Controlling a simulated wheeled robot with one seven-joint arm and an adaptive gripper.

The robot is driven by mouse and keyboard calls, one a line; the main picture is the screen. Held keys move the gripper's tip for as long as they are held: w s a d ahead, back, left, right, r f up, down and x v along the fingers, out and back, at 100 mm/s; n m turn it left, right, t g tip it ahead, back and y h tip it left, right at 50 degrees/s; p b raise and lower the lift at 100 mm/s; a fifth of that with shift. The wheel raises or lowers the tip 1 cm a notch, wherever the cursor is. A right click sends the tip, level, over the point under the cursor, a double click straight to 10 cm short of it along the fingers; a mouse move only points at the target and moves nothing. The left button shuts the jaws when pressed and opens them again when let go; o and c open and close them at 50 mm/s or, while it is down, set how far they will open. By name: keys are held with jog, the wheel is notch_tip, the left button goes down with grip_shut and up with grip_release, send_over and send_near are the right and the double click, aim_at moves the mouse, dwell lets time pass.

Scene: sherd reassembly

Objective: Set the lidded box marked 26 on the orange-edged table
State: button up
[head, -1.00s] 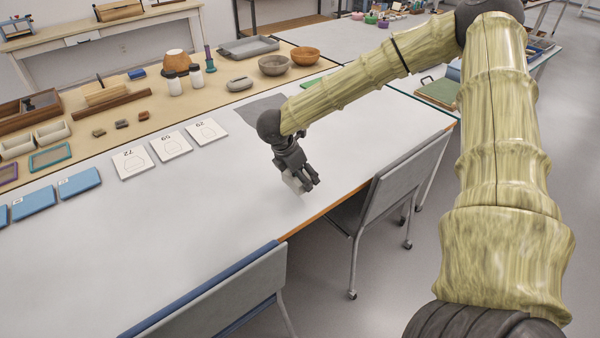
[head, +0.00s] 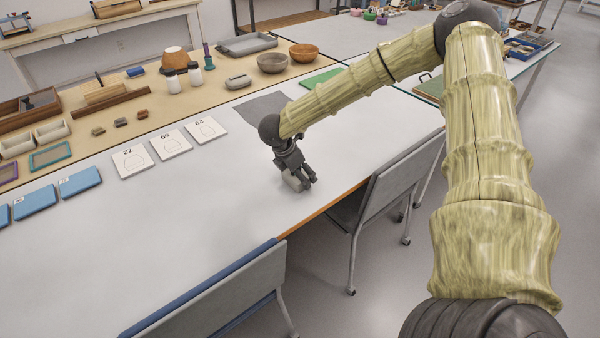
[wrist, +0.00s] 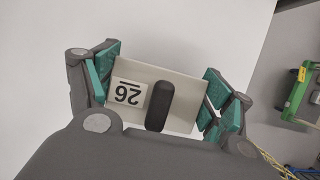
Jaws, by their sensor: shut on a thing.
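The lidded box marked 26 (wrist: 180,88) is pale grey with a dark bar handle on its lid. Its black-on-white label reads 26, upside down in the wrist view. My gripper (wrist: 162,92) has its teal-padded fingers on two opposite sides of the box, shut on it. In the head view the box (head: 291,181) shows as a small grey block, partly hidden behind my gripper (head: 303,180). It is low over the white top of the orange-edged table (head: 225,235), near the front edge. I cannot tell whether its underside touches the top.
Number cards (head: 170,144) and blue flat boxes (head: 80,182) lie on the left of the tabletop. A grey mat (head: 262,106) lies behind my gripper. Two chairs (head: 395,180) stand at the front edge. The white top around the box is clear.

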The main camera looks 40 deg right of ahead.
jog(key=shift+f, duration=0.15)
jog(key=o, duration=1)
jog(key=shift+o, duration=0.2)
jog(key=b+v, duration=0.1)
jog(key=v, duration=1.1)
